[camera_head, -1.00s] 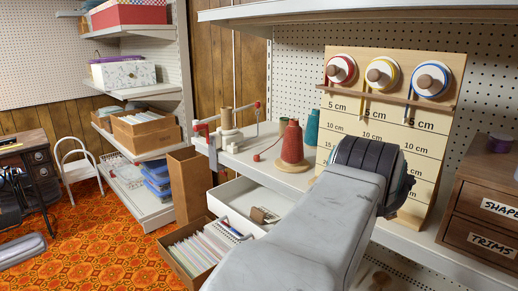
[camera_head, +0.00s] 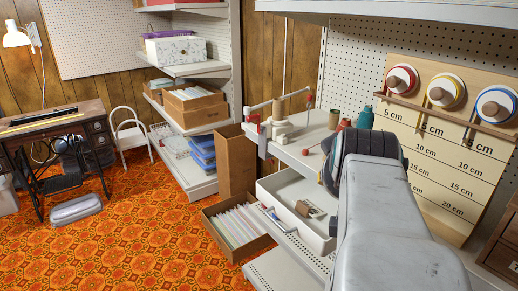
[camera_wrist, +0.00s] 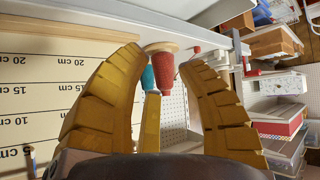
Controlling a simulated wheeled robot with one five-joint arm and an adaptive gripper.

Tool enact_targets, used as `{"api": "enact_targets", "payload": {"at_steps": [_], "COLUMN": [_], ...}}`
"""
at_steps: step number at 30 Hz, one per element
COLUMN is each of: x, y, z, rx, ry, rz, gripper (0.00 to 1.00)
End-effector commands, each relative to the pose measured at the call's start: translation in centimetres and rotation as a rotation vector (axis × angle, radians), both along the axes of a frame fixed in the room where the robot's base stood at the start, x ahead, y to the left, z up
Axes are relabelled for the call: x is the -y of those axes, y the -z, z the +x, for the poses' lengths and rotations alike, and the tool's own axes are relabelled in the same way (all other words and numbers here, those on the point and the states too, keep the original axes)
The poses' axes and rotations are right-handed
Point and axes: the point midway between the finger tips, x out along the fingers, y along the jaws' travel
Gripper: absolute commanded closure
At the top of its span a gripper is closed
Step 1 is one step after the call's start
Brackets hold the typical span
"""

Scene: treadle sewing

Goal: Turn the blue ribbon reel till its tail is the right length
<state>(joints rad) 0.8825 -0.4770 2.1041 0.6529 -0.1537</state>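The blue ribbon reel (camera_head: 495,104), a white disc with a blue ring and brown knob, is at the right edge of the head view. It is the rightmost of three reels on the wooden board (camera_head: 440,195) marked in cm. Its short blue tail hangs near the 5 cm marks; its exact end is too small to tell. The marked board (camera_wrist: 45,85) appears upside down at left there. My arm hides its fingers in the head view, left of the board.
The red reel (camera_head: 402,79) and yellow reel (camera_head: 446,91) sit beside the blue one. A teal cone (camera_head: 365,118) stands on the shelf behind my arm. A red cone (camera_wrist: 163,75) shows beyond my fingers. A white drawer (camera_head: 318,235) is open below.

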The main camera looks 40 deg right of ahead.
Motion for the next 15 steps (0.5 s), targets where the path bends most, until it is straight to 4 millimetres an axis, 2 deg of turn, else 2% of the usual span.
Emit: {"api": "enact_targets", "payload": {"at_steps": [1,6,15], "x": [-0.5,-1.6,-2.6], "y": [-0.7,-1.4,-2.0], "z": [0.6,1.8,2.8], "rx": [0.0,0.001,0.001], "ry": [-0.023,-0.076,-0.122], "rz": [0.0,-0.001,-0.001], "gripper": [0.66,0.66,0.66]}}
